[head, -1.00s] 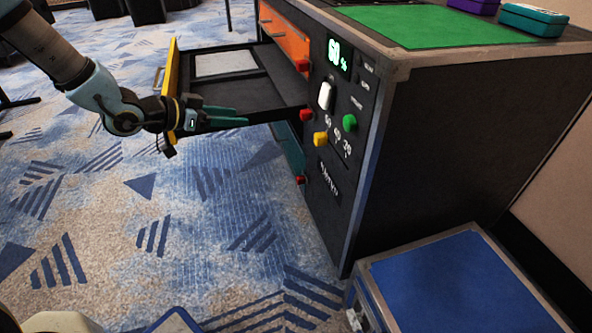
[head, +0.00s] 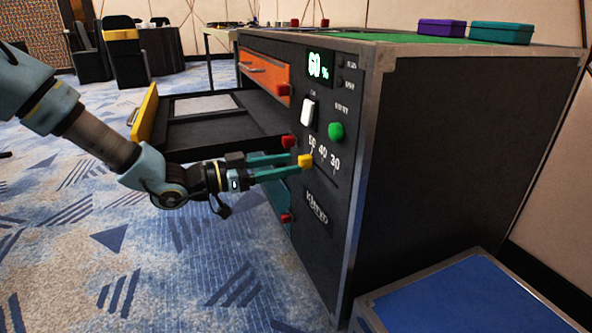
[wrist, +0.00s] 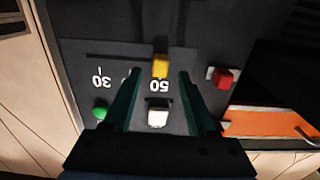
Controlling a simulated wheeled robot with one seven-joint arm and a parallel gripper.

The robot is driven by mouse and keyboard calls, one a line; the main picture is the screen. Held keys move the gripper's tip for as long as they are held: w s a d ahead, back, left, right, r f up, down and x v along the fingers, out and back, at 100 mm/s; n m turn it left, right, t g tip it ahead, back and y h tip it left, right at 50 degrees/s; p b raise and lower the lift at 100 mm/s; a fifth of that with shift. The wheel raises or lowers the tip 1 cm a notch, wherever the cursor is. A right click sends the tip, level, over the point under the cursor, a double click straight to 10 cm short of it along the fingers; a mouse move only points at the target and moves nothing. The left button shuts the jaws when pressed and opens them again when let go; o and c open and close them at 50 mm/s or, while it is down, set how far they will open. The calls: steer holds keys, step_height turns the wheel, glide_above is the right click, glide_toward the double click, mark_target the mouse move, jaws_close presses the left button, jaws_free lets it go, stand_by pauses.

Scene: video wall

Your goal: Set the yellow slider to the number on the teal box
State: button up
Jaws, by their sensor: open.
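The yellow slider (head: 305,161) is a small knob on the dark front panel, below the printed 50 at the left end of the 50, 40, 30 scale. My gripper (head: 297,164) is open, its two teal fingers pointing at the panel with their tips at the slider. In the wrist view, which is upside down, the slider (wrist: 160,66) shows between the fingertips (wrist: 158,76); contact cannot be told. The teal box (head: 501,33) lies on the cabinet top at the right. No number on it can be read from here.
A display (head: 319,66) reads 60 %. A white switch (head: 308,111) and green button (head: 336,131) sit above the slider. The open yellow-fronted drawer (head: 145,115) is behind my gripper. A purple box (head: 442,28) is beside the teal one. A blue-topped block (head: 470,300) stands lower right.

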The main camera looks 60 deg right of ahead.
mark_target(299, 162)
steer(key=shift+b+x, duration=0.35)
steer(key=shift+x, duration=1.2)
jaws_close()
stand_by(0.3)
